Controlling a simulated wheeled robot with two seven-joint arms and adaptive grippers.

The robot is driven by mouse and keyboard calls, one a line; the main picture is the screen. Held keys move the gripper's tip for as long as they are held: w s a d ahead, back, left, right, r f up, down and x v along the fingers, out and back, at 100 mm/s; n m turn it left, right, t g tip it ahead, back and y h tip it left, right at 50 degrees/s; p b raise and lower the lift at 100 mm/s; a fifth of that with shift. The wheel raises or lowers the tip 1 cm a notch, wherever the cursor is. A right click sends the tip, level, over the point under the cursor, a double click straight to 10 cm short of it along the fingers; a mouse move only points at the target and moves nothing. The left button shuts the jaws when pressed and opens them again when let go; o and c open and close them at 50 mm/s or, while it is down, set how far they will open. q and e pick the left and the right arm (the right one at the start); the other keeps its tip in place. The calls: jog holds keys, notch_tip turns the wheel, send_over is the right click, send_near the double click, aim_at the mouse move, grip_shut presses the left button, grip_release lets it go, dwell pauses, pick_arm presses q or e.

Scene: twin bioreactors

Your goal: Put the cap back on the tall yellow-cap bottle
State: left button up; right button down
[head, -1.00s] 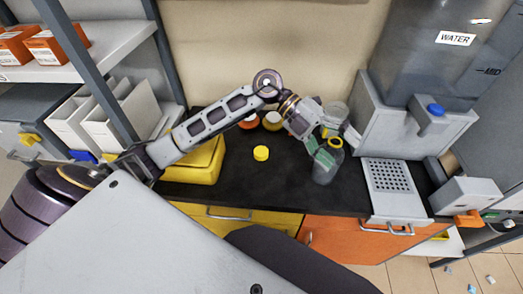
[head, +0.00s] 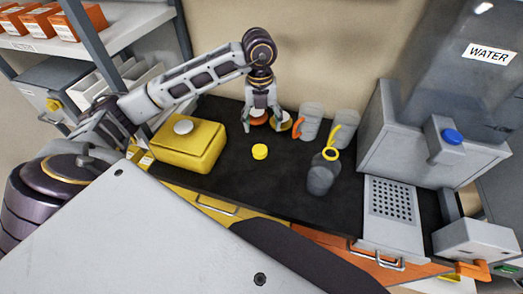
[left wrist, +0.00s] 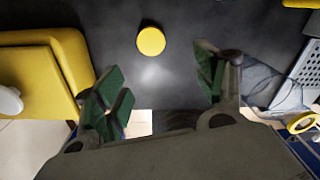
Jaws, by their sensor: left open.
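The loose yellow cap (head: 260,151) lies on the black bench. It also shows in the left wrist view (left wrist: 151,41), ahead of the fingers. The tall grey see-through bottle (head: 321,179) stands uncapped to the right of the cap, with a yellow ring (head: 331,154) at its neck. Part of the bottle (left wrist: 277,88) shows at the right of the left wrist view. My left gripper (head: 264,128) points down with its green-padded fingers spread and empty. It appears just behind the cap in the head view, apart from it. My right gripper is out of view.
A yellow box (head: 188,146) with a white knob stands left of the cap. Two clear vessels, one with an orange handle (head: 298,126), stand behind the bottle. Orange and yellow round items are partly behind my gripper. A perforated plate (head: 393,203) lies right. Bench around the cap is clear.

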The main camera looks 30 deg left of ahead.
pick_arm(q)
jog(key=a, duration=0.1)
send_over(260, 149)
jog(key=shift+y, duration=0.3)
jog(key=f, duration=0.7)
jog(key=shift+s+a+f, duration=0.15)
jog(key=shift+s, duration=0.05)
jog(key=shift+f, duration=1.15)
notch_tip(260, 149, down, 3)
jog(key=shift+w+r+p, duration=0.1)
jog(key=shift+r+p, duration=0.05)
jog(key=shift+p, duration=0.3)
jog(key=shift+f, duration=0.65)
jog(key=shift+c, duration=0.2)
jog(key=c, duration=0.8)
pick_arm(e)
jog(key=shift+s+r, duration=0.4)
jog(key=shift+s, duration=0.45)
